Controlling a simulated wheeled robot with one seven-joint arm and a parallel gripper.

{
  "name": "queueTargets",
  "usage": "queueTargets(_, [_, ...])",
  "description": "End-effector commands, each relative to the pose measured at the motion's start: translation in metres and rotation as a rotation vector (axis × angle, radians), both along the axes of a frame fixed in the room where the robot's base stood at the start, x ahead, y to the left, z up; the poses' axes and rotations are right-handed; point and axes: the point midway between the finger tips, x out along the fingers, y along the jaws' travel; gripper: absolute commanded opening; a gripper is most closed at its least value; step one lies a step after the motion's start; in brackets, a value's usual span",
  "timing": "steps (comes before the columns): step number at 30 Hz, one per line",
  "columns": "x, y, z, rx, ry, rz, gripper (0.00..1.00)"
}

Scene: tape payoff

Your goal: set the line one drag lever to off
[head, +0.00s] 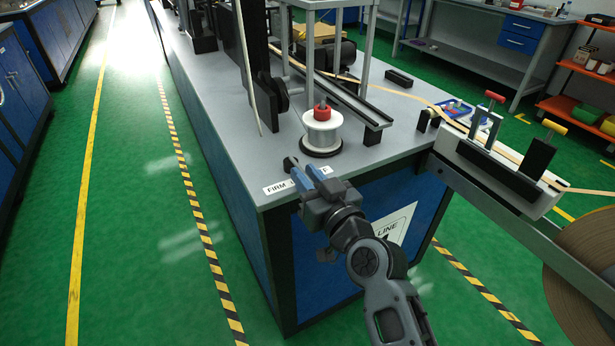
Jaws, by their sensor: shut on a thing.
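My gripper (303,169) is at the near front corner of the grey bench top, its fingers shut on what seems to be the drag lever. The lever is hidden by the fingers, so I cannot tell its exact angle. A white label (280,187) lies at the bench edge; "FIRM" reads on its left, and a final "F" shows to the right of my gripper. A sign (393,225) on the blue front panel reads "LINE", its number partly hidden by my arm.
A white spool with a red knob (322,112) stands just behind my gripper. Black posts and a rail (345,98) stand farther back. A tape guide with red and yellow handles (492,170) and a large brown reel (585,270) are at right. The green floor at left is clear.

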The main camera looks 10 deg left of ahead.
Motion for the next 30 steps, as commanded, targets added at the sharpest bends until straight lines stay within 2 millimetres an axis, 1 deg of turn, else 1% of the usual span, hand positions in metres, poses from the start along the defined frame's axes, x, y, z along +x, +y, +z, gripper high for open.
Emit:
queueTargets(17, [0.001,-0.001,-0.003,0.000,0.000,0.012,0.00])
queueTargets(23, [0.003,-0.005,-0.006,0.001,-0.003,0.054,0.00])
queueTargets(30, [0.008,-0.010,-0.009,-0.001,-0.003,0.147,0.00])
